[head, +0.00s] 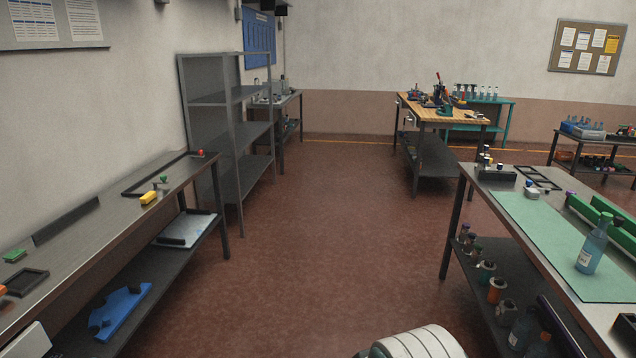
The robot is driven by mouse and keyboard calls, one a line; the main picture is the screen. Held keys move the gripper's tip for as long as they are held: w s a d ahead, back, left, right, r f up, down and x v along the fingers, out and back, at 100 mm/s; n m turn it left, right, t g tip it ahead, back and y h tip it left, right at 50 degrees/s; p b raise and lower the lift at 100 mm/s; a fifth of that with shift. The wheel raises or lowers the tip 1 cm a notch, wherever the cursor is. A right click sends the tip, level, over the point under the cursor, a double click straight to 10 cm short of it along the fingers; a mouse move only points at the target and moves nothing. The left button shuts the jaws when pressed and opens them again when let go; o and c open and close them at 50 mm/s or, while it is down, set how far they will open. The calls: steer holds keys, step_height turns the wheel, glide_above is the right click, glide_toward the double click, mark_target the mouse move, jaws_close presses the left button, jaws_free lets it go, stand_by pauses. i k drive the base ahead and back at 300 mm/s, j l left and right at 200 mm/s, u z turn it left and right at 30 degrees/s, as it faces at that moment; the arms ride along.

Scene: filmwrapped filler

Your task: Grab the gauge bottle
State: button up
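A clear blue-tinted bottle with a white label and a dark cap (591,247) stands upright on the green mat (540,236) of the right bench. I cannot tell whether it is the gauge bottle. Several small clear bottles (484,93) stand on the teal table at the back. More bottles (520,333) stand in shadow on the right bench's lower shelf. My gripper is not in view; only a white rounded part of my own body shows at the bottom edge.
The right bench (485,193) also holds green rails (600,212) and dark trays (538,177). A long grey bench (125,208) and an empty grey shelf rack (232,135) line the left wall. A wooden-topped workbench (455,112) stands farther back. The red-brown floor between the benches is clear.

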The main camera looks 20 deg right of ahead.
mark_target(595, 242)
steer(key=i+l+z, duration=0.15)
steer(key=i+z, duration=0.7)
steer(key=i+j+z, duration=0.2)
steer(key=i+z, duration=0.2)
steer(key=i, duration=0.15)
steer(key=i+z, duration=0.2)
steer(key=z, duration=0.2)
steer(key=i+z, duration=0.2)
steer(key=z, duration=0.2)
steer(key=i+j+z, duration=0.15)
steer(key=z, duration=0.25)
steer(key=i+j+z, duration=0.2)
steer(key=z, duration=0.15)
steer(key=i+z, duration=0.15)
steer(key=z, duration=0.25)
steer(key=i+j+z, duration=0.1)
steer(key=z, duration=0.3)
steer(key=i+j+z, duration=0.15)
steer(key=z, duration=0.25)
steer(key=j+z, duration=0.2)
steer(key=z, duration=0.2)
steer(key=i+j+z, duration=0.25)
steer(key=j+z, duration=0.2)
steer(key=l, duration=0.05)
